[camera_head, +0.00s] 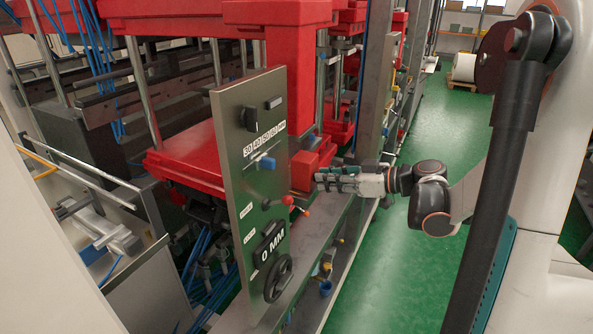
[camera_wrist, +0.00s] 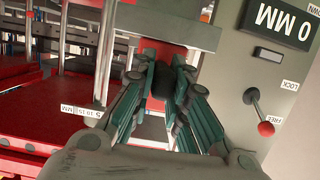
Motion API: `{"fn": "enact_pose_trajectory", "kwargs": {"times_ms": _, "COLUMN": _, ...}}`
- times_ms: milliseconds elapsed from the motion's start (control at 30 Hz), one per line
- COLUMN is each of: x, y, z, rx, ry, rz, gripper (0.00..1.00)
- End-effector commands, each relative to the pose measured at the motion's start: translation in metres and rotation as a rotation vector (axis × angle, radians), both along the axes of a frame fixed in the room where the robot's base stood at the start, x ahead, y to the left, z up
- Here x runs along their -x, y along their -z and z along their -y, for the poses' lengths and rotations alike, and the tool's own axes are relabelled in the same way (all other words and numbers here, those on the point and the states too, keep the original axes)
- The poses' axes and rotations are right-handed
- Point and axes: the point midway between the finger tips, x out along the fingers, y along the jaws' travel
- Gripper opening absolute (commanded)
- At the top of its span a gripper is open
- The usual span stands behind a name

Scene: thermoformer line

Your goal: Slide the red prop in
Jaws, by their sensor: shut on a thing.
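The red prop (camera_head: 304,172) is a boxy red block beside the right edge of the upright control panel (camera_head: 228,150), in the head view. My gripper (camera_head: 322,180) reaches it from the right. In the wrist view my gripper (camera_wrist: 172,85) is shut on a dark knob-like part, and a patch of the red prop (camera_wrist: 155,105) shows between the green fingers. The fingers hide most of the prop and the exact contact.
The panel display (camera_wrist: 283,22) reads 0 MM. A red-ball lever (camera_wrist: 266,128) stands near the FREE label, close to my fingers. A handwheel (camera_head: 278,278) sits low on the panel. Red machine frames (camera_head: 195,165) crowd the left. Green floor (camera_head: 440,130) is clear behind my arm.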

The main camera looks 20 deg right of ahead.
Motion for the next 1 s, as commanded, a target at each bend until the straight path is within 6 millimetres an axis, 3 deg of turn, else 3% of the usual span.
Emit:
{"fn": "enact_pose_trajectory", "kwargs": {"times_ms": 400, "x": 0.004, "y": 0.0, "z": 0.003, "rx": 0.001, "ry": 0.0, "rz": -0.001, "gripper": 0.0}}
{"fn": "enact_pose_trajectory", "kwargs": {"times_ms": 433, "x": 0.004, "y": 0.0, "z": 0.003, "rx": 0.001, "ry": 0.0, "rz": -0.001, "gripper": 0.17}}
{"fn": "enact_pose_trajectory", "kwargs": {"times_ms": 533, "x": 0.004, "y": 0.0, "z": 0.003, "rx": 0.001, "ry": 0.0, "rz": -0.001, "gripper": 0.38}}
{"fn": "enact_pose_trajectory", "kwargs": {"times_ms": 1000, "x": 0.011, "y": -0.002, "z": 0.01, "rx": 0.001, "ry": 0.003, "rz": -0.001, "gripper": 0.38}}
